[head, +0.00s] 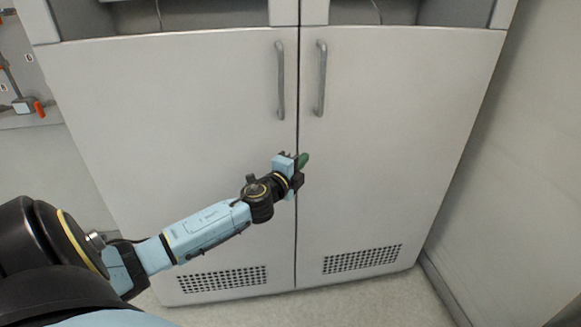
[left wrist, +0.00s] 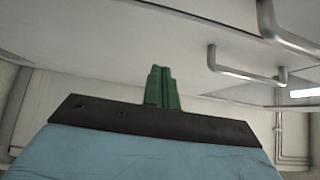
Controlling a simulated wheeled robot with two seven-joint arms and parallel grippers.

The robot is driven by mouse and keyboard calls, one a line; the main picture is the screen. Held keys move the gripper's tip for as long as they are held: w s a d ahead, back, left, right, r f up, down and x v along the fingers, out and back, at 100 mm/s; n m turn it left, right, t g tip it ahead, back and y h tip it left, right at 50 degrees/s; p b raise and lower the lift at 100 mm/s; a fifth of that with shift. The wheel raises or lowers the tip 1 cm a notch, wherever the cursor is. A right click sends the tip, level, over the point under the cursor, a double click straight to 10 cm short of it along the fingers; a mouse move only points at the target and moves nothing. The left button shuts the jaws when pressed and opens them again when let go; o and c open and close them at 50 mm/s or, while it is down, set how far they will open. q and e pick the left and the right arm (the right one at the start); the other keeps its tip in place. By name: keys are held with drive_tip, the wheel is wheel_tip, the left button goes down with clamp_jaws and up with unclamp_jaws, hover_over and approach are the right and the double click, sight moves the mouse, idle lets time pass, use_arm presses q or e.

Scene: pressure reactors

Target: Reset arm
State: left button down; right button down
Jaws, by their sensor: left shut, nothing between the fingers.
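My left gripper (head: 303,160) is in front of the cabinet, near the seam between its two doors and below the handles. Its green fingers are closed together and hold nothing; they also show in the left wrist view (left wrist: 161,88). My left arm reaches in from the lower left of the head view. My right gripper is not in view.
A grey cabinet has a left door (head: 170,110) and a right door (head: 400,130), both closed. Each has a vertical metal handle, left (head: 280,80) and right (head: 320,78). A wall (head: 520,170) stands close on the right. Orange-handled fittings (head: 38,108) are at far left.

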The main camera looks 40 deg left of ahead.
use_arm(q)
drive_tip(key=s, duration=0.4)
drive_tip(key=shift+s+d, duration=0.25)
drive_tip(key=shift+d, duration=0.1)
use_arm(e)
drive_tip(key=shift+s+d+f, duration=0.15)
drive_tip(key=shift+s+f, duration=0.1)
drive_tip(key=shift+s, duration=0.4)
